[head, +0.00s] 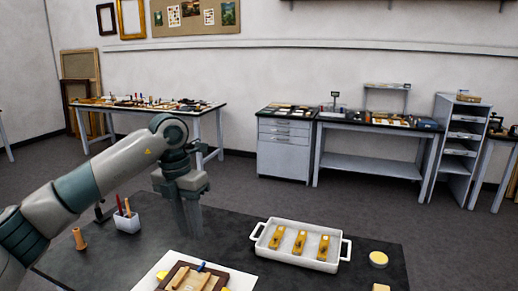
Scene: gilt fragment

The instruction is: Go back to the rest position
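My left arm comes in from the left. Its gripper (188,232) points down over the dark table (235,228), between the white pen cup and the white tray. The fingers look close together, but this angle does not show whether they are open or shut. I see nothing clearly held in them. My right gripper is not in view.
A white two-handled tray (257,243) holds gilded pieces (300,242). A yellow-topped round jar (378,259) stands right of it. A white cup (127,222) with pens and a wooden peg (79,239) are at left. A wooden frame piece (190,279) lies on white paper (240,278) in front.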

